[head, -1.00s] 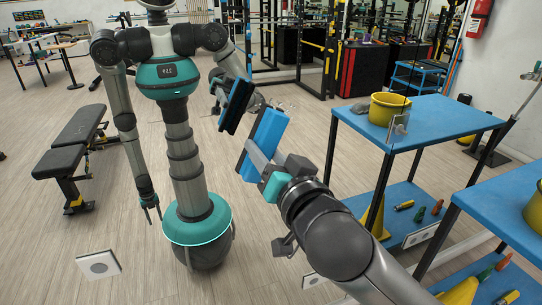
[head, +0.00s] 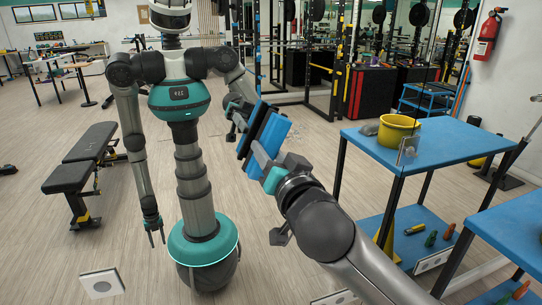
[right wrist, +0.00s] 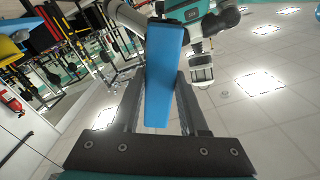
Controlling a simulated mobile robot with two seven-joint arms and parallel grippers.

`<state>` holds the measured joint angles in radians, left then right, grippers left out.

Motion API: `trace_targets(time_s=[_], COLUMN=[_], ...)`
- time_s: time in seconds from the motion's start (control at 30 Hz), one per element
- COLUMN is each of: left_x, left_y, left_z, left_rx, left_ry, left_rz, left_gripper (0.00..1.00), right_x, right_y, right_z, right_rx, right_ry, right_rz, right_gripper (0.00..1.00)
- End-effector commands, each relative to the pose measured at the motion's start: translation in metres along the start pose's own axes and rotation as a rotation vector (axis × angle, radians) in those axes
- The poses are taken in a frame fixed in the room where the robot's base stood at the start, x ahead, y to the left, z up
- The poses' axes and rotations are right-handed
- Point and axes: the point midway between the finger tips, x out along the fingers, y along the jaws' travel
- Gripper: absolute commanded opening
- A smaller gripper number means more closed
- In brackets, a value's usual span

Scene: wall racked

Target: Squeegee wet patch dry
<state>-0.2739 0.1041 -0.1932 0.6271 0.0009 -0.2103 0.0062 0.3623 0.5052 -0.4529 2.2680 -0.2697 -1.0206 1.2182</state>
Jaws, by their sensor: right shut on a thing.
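A large mirror fills most of the head view and reflects my body. My right gripper (head: 262,160) is shut on a blue squeegee (head: 270,138), which is tilted and held up close to the glass. Its dark reflection lies right against it on the left; I cannot tell whether they touch. Pale speckles like drops, the wet patch (head: 294,134), show on the mirror just right of the squeegee, partly hidden behind it. In the right wrist view the blue squeegee (right wrist: 163,85) stands between the two fingers. My left gripper shows only as a reflection, hanging low.
A blue table (head: 510,228) stands at the right edge, with its reflection and a reflected yellow bucket (head: 398,130) in the glass. A white wall socket (head: 101,284) sits low at the left. A bench and gym racks appear as reflections.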

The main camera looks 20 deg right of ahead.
Motion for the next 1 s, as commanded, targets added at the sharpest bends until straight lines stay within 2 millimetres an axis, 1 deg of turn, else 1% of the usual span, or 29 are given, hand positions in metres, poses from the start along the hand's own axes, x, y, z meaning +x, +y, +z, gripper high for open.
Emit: trace_targets(time_s=[0.47,1.0], left_x=[0.0,-0.002], left_y=[0.001,0.002], left_z=[0.002,0.003], left_rx=[-0.001,0.0], left_ry=[-0.003,-0.004], left_rz=[0.002,0.002], left_gripper=[0.5,0.5], right_x=[0.0,0.011], right_y=[0.0,-0.001], right_z=[-0.001,-0.001], right_rx=[0.0,0.001], right_ry=[0.002,0.003], right_rz=[-0.001,-0.001], right_gripper=[0.0,0.0])
